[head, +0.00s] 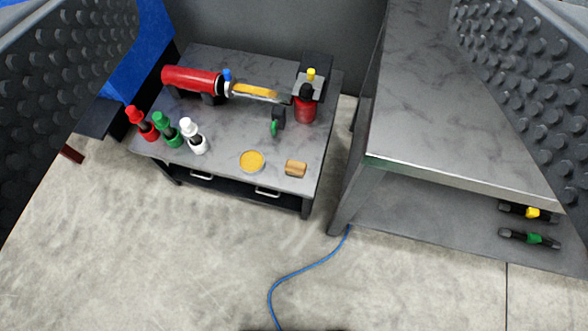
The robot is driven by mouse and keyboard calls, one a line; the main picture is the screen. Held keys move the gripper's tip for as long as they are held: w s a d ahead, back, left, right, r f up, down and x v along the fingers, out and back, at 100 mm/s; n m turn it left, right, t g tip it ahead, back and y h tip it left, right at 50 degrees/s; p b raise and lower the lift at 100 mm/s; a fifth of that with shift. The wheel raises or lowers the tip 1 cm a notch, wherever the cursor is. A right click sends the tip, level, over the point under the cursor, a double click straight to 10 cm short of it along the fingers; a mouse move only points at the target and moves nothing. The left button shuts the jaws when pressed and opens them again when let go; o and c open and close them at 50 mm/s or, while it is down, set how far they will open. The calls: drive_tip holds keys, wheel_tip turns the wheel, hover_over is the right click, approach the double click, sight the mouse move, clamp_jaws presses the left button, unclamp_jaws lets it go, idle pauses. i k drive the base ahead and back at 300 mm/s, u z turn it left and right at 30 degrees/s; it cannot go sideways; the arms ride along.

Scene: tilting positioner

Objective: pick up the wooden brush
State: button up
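The wooden brush looks to be the small brown block (296,168) near the front right corner of a low grey marbled table (232,166). It lies just right of a round tin with a yellow-orange top. Its bristles cannot be made out. My gripper (294,60) shows as two large dark studded fingers at the left and right picture edges. They are wide apart with nothing between them, and the table is seen well beyond them.
The table also holds red, green and white bottles (194,137), the yellow tin (252,161), a red cylinder (192,79) and a red-black container (305,103). A taller grey bench (420,110) stands close on the right. A blue cable (300,271) crosses the open floor.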

sight(296, 168)
drive_tip(key=z, duration=2.4)
drive_tip(key=k, duration=0.85)
drive_tip(key=u, duration=1.85)
drive_tip(key=i, duration=1)
drive_tip(key=u, duration=0.05)
